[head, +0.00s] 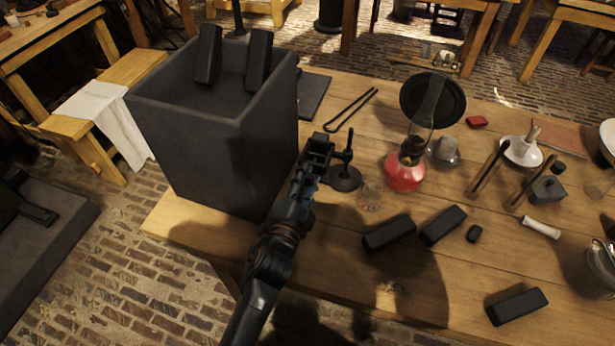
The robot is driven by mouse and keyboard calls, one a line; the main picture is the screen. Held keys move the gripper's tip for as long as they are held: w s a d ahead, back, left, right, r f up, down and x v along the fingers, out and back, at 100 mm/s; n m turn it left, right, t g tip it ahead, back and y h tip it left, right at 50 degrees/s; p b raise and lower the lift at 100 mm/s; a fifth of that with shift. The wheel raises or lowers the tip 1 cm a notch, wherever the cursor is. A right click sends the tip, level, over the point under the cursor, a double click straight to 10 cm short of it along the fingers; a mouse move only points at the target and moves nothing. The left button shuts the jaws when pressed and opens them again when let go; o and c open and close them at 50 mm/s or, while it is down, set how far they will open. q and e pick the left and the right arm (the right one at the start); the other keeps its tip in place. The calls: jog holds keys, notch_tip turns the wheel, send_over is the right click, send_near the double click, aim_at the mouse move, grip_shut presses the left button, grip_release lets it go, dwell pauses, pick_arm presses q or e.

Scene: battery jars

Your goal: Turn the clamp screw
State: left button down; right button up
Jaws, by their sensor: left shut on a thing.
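My left gripper (319,150) reaches in from below, beside a small dark stand with a round base (345,179) and a short upright post (348,147). The stand is on the wooden table, just right of the big grey box. The gripper is shut on a small part at the stand, which I take to be the clamp screw. Its fingers hide the screw, so I cannot see its shape or how far it is turned. My right gripper is out of view.
A tall grey box (215,150) with dark blocks at its top stands close left of the gripper. A red oil lamp (405,172) with a glass chimney stands to the right. Black blocks (389,233) lie in front on the table (390,290). Black tongs (350,110) lie behind.

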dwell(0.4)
pick_arm(q)
jog(key=c, duration=1)
grip_release()
jog(key=shift+o, duration=0.2)
jog(key=shift+s, duration=0.1)
jog(key=v, duration=1.2)
